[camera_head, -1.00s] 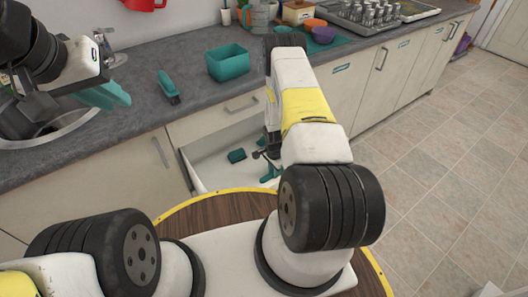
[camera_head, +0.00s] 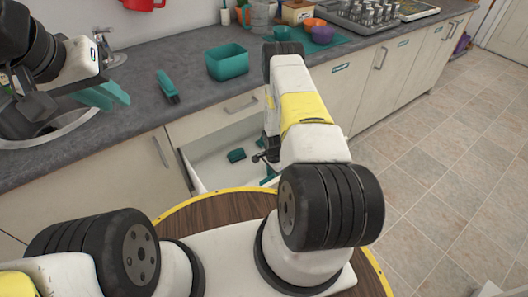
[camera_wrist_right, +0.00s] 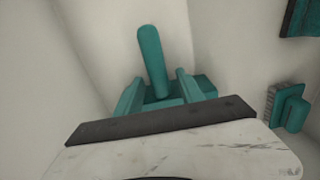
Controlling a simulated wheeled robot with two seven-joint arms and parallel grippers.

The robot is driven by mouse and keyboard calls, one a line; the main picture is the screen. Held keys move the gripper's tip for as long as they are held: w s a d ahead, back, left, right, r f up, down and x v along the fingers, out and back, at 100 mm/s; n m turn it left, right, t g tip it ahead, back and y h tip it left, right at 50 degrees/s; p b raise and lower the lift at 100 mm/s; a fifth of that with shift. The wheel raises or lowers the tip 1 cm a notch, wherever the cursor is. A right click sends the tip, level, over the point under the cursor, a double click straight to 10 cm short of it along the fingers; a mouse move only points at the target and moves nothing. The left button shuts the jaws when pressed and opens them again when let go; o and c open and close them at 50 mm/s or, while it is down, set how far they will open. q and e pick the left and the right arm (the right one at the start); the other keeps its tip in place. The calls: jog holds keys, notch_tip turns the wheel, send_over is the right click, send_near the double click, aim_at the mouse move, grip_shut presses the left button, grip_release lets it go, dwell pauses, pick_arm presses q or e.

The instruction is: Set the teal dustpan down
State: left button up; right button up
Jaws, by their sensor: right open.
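The teal dustpan (camera_wrist_right: 152,62) shows in the right wrist view with its rounded handle toward the top of the picture. It lies in the open drawer (camera_head: 212,172). My right gripper (camera_wrist_right: 157,88) is open, with one teal finger on each side of the dustpan's lower part. I cannot tell whether the fingers touch it. In the head view my right arm hides most of that gripper and of the dustpan. My left gripper (camera_head: 116,98) is over the sink, its teal fingers apart and nothing seen between them.
A teal brush (camera_head: 237,155) lies in the drawer; a bristled brush shows beside the dustpan in the wrist view (camera_wrist_right: 290,108). Bowls (camera_head: 322,34) and a rack (camera_head: 372,14) are farther back.

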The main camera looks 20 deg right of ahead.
jog(key=a+r+n+t+y, duration=0.1)
jog(key=a+r+n, duration=0.15)
jog(key=r, duration=1.95)
jog(key=a+r+n+t, duration=0.2)
jog(key=r+n, duration=0.1)
jog(key=r, duration=2)
jog(key=s+a+r+n+t+y, duration=0.1)
jog(key=s+a+r+n, duration=0.1)
jog(key=s+r, duration=0.4)
jog(key=s+a+r+n+t, duration=0.1)
jog(key=s+r+n, duration=0.25)
jog(key=r, duration=0.45)
jog(key=s+a+r+n+t, duration=0.1)
jog(key=s+r, duration=0.4)
jog(key=s, duration=0.7)
jog(key=a+n, duration=0.1)
jog(key=n, duration=0.1)
jog(key=shift+s+a+r+n+y, duration=0.2)
jog(key=shift+s+r+n+y, duration=0.1)
jog(key=shift+s+n, duration=0.1)
